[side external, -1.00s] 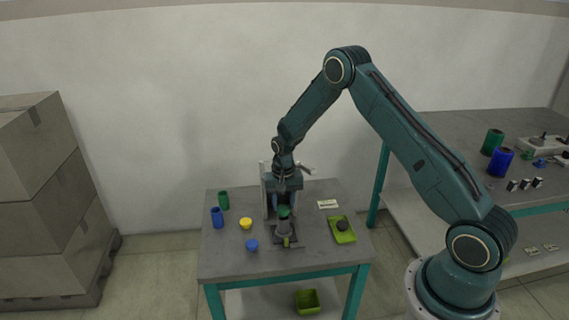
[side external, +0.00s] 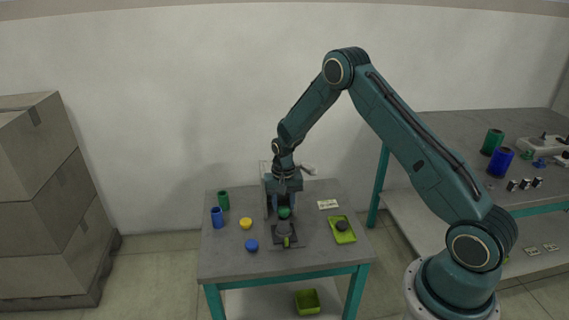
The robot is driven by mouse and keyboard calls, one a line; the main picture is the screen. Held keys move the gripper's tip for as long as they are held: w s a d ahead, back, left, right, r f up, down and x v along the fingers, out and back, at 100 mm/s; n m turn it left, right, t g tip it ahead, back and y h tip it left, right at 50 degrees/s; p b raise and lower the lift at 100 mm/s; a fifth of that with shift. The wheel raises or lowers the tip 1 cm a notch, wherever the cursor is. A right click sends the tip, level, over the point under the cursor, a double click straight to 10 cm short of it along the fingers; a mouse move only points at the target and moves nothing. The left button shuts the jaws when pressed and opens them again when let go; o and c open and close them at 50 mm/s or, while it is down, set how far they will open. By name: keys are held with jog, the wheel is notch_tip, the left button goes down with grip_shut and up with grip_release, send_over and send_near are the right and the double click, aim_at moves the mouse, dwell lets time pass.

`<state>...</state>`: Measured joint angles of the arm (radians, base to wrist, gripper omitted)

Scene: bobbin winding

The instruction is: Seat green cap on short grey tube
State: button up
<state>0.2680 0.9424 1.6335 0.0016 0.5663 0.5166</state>
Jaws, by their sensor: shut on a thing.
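The green cap (side external: 284,212) is between the fingers of my gripper (side external: 283,207), which is shut on it. The short grey tube (side external: 284,228) stands upright in a dark fixture (side external: 301,240) on the small table, directly below the cap. The cap is at or just above the tube's top; I cannot tell whether they touch. The far side of the tube is hidden.
A green tube (side external: 223,200), a blue tube (side external: 217,217), a yellow cap (side external: 246,223) and a blue cap (side external: 251,245) stand at left on the table (side external: 225,262). A lime tray (side external: 333,228) with a dark piece (side external: 342,226) and a white label (side external: 327,204) are at right.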

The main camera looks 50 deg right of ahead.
jog(key=shift+f, duration=0.45)
dwell(0.4)
jog(key=o, duration=0.8)
jog(key=shift+o, duration=0.2)
jog(key=shift+r, duration=0.1)
jog(key=shift+r, duration=3.4)
